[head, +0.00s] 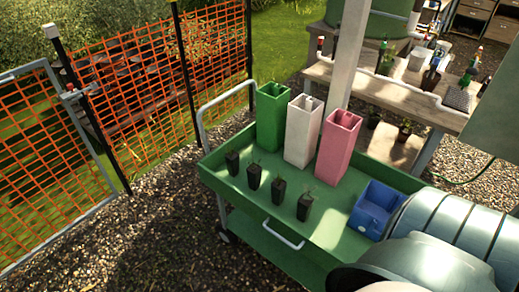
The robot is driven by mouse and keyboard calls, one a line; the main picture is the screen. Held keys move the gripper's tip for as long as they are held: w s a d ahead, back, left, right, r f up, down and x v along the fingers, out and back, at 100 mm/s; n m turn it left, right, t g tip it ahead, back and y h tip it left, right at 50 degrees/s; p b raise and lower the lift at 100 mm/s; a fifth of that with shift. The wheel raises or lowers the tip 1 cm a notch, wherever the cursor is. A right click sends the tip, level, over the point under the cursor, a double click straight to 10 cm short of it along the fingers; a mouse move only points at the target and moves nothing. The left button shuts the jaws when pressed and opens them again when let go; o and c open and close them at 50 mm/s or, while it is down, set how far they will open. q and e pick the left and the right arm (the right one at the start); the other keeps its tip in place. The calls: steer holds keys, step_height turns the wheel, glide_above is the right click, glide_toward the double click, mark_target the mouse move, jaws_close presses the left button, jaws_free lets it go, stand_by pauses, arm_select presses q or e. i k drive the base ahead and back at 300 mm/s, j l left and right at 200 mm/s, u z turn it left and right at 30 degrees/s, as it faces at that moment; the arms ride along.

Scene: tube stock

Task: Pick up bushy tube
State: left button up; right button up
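Several small black plant tubes stand upright in a slanting row along the near side of the green cart tray (328,236). From left to right I see a first tube (232,163), a second tube (254,177), a third tube (279,191) and one nearest the tray's middle (304,207). Thin sprigs rise from some of them, but the growth is too small to tell which is bushy. Neither gripper shows; a large grey arm part of mine covers the lower right corner and hides the tray's right end.
Tall green (270,116), white (302,131) and pink (338,146) square bins stand behind the tubes. A blue box (375,208) sits at the tray's right. Orange mesh fencing (130,90) is at left, a cluttered bench (400,92) behind. Bare tray lies between tubes and blue box.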

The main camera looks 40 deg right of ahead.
mark_target(254, 171)
steer(key=i+z, duration=0.25)
steer(key=z, duration=0.15)
steer(key=i+z, duration=0.25)
steer(key=z, duration=0.2)
steer(key=i+z, duration=0.55)
steer(key=z, duration=0.2)
steer(key=i+z, duration=0.15)
steer(key=z, duration=0.25)
